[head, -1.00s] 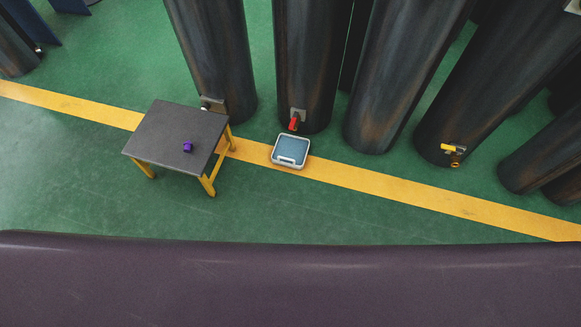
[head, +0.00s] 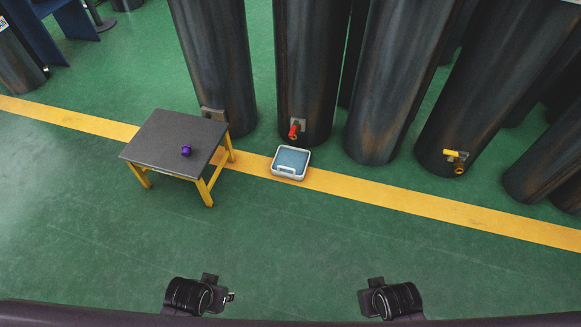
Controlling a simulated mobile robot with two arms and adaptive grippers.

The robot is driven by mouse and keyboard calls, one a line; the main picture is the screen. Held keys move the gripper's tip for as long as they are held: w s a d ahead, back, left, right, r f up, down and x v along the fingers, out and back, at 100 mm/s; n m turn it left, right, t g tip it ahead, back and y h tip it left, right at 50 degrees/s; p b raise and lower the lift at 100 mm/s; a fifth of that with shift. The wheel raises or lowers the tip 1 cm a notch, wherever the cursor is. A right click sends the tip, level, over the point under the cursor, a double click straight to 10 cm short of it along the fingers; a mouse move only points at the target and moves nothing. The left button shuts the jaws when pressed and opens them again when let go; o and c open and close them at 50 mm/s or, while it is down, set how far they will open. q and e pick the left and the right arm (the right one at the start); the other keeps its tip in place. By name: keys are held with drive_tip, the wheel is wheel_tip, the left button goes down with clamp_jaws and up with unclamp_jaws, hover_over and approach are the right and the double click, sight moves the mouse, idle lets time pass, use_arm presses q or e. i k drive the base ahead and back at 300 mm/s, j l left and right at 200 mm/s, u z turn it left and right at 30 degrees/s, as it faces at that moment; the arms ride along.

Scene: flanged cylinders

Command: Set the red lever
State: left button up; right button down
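The red lever (head: 293,131) sits on a small fitting low on a dark, rust-streaked cylinder (head: 308,75) near the middle of the head view. It hangs slightly tilted, with an orange-brown outlet at its lower end. My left gripper (head: 200,295) shows at the bottom, left of centre, far from the lever. My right gripper (head: 390,299) shows at the bottom, right of centre, also far from it. Both are seen from above near my body, and their fingers are too unclear to tell open from shut.
A dark-topped table with yellow legs (head: 165,138) stands left, bearing a purple object (head: 186,150). A grey-blue case (head: 290,162) lies on the floor below the lever. A yellow lever (head: 455,154) is on another cylinder.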

sight(295, 126)
drive_tip(key=i, duration=0.85)
